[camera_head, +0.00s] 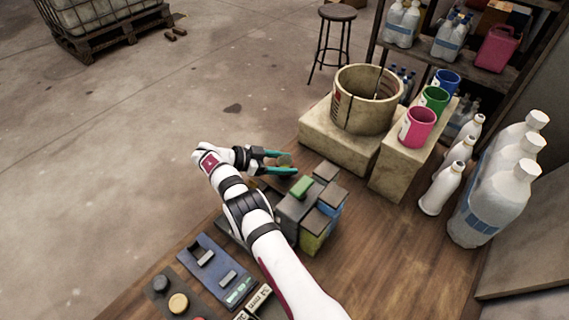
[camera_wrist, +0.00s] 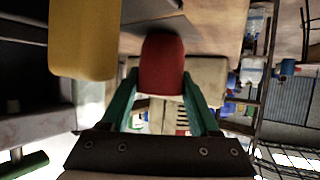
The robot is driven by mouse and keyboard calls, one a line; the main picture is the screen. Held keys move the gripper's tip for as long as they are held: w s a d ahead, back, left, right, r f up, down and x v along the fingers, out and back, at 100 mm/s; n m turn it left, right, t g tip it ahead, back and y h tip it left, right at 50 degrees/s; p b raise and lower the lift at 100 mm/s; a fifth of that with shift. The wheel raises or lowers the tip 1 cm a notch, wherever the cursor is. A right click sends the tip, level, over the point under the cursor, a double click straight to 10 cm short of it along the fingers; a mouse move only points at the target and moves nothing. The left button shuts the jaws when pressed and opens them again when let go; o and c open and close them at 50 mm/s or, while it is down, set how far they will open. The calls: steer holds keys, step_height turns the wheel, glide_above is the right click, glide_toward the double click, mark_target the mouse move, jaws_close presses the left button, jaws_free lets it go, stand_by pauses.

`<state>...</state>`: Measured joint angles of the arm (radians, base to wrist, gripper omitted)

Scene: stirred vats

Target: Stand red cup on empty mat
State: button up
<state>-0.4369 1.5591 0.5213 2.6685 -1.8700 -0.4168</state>
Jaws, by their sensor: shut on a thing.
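The pinkish-red cup (camera_head: 418,127) stands upright at the near end of a pale stone ledge, in front of a green cup (camera_head: 434,99) and a blue cup (camera_head: 446,80). My gripper (camera_head: 284,161) is well to its left, above the table's far edge. In the wrist view my gripper (camera_wrist: 162,92) is shut on a rounded red piece (camera_wrist: 162,65) between its green fingers. The head view does not show clearly what that piece is. I cannot make out an empty mat for certain.
A pale vat (camera_head: 368,98) stands on a stone block left of the cups. Boxes with dark tops and a green handle (camera_head: 301,188) sit beside my arm. White bottles (camera_head: 441,188) stand at the right. The wooden table (camera_head: 385,245) is clear at front right.

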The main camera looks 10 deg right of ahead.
steer(key=shift+f, duration=0.2)
steer(key=o, duration=1.4)
steer(key=shift+c, duration=0.2)
